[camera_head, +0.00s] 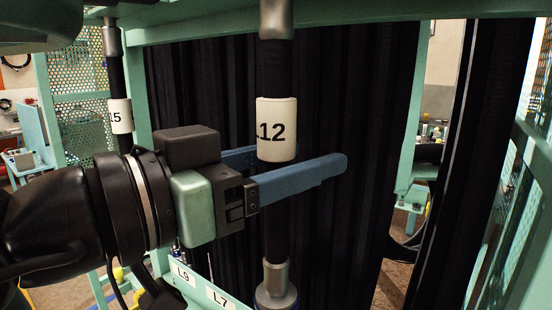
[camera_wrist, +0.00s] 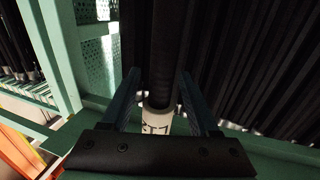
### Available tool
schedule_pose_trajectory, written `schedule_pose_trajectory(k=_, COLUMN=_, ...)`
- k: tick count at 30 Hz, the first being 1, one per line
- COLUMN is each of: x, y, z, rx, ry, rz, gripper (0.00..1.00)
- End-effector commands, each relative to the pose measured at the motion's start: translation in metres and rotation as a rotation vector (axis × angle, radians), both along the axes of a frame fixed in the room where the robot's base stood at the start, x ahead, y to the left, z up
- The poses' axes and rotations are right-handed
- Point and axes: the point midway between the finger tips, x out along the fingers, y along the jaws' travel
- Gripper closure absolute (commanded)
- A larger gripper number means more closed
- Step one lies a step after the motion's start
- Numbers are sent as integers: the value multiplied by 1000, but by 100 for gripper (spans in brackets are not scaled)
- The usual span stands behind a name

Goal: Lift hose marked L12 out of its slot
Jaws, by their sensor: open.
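The hose marked L12 (camera_head: 276,78) hangs upright in the middle of the head view, black with a white label (camera_head: 276,130) and metal ends; the label's first letter is partly cut off. My gripper (camera_head: 318,170) reaches in from the left with its blue fingers on either side of the hose, just below or at the label. The fingers are open. In the wrist view the black hose (camera_wrist: 164,60) runs between the two fingers (camera_wrist: 160,100), with gaps at its sides, and its white label (camera_wrist: 158,124) shows near the palm. The hose's lower metal end (camera_head: 276,280) stands at a rail.
Another labelled hose (camera_head: 119,110), ending in 5, hangs at left. A green rail (camera_head: 200,290) below carries labels L9 and L7. Green frame posts (camera_head: 413,110) stand around. A dark curtain of hoses (camera_head: 350,120) fills the back.

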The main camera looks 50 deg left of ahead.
Motion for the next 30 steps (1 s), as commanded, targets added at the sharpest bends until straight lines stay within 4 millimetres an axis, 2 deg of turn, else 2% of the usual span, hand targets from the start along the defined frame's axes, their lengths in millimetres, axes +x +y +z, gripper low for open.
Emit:
schedule_pose_trajectory(k=3, x=9, y=0, z=1, rx=1, ry=-1, rz=0, gripper=38)
schedule_pose_trajectory(k=10, x=9, y=0, z=0, rx=1, ry=-1, rz=1, gripper=38)
schedule_pose_trajectory(k=20, x=9, y=0, z=0, rx=1, ry=-1, rz=1, gripper=98)
schedule_pose_trajectory(k=30, x=9, y=0, z=1, rx=2, ry=-3, rz=1, gripper=100)
